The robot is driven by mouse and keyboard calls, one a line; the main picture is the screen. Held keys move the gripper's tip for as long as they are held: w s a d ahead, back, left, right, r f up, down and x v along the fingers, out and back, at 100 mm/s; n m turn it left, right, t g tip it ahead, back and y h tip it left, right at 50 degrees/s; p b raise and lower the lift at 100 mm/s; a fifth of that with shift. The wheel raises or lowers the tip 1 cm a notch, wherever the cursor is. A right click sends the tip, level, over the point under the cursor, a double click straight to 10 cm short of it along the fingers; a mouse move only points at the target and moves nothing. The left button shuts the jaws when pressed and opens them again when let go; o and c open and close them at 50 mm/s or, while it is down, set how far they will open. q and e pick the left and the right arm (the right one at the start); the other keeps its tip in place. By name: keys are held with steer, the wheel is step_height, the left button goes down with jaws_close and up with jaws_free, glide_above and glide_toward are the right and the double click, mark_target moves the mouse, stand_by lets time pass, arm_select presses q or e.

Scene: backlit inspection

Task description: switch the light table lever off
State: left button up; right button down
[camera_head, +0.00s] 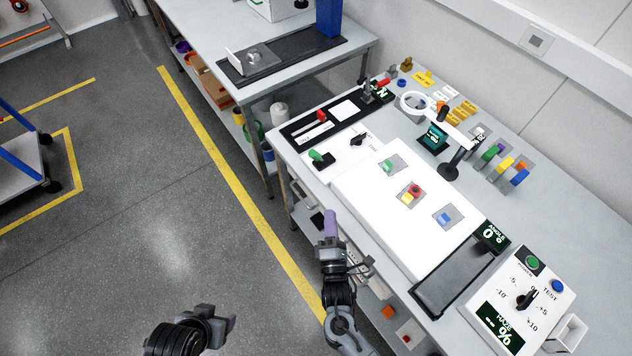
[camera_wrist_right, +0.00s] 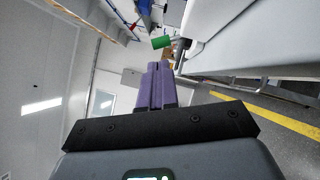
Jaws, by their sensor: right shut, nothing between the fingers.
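The light table (camera_head: 356,190) is a bright white panel on the bench, with several small coloured parts on grey squares. A lever with a green handle (camera_head: 317,156) sits on a white control box (camera_head: 338,158) at its far left corner. The green handle also shows in the right wrist view (camera_wrist_right: 160,42), beyond the fingertips. My right gripper (camera_head: 330,217), with purple fingers, is shut and empty in front of the bench edge, apart from the lever. Its fingers show together in the right wrist view (camera_wrist_right: 156,72). My left gripper (camera_head: 230,324) is low over the floor, its finger gap unclear.
A black knob (camera_head: 358,140) shares the control box. A black plate with a red handle (camera_head: 321,115) lies behind it. A ring magnifier (camera_head: 413,103) on a stand rises at the back. A dark tray (camera_head: 452,280) and a meter box (camera_head: 510,310) stand at right.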

arm_select(q)
steer(key=shift+f+b, duration=1.5)
steer(key=shift+f, duration=0.7)
arm_select(e)
steer(key=shift+w+a+f+n+t+y, duration=0.15)
steer(key=shift+w+a+f+n+t, duration=0.15)
steer(key=shift+w+a+f, duration=0.25)
steer(key=shift+w+a+f+n+t+y, duration=0.2)
steer(key=shift+w+a+f+n, duration=0.1)
steer(key=shift+a+f, duration=0.3)
arm_select(q)
steer(key=shift+d, duration=0.1)
arm_select(e)
steer(key=shift+r, duration=0.1)
steer(key=shift+w, duration=0.15)
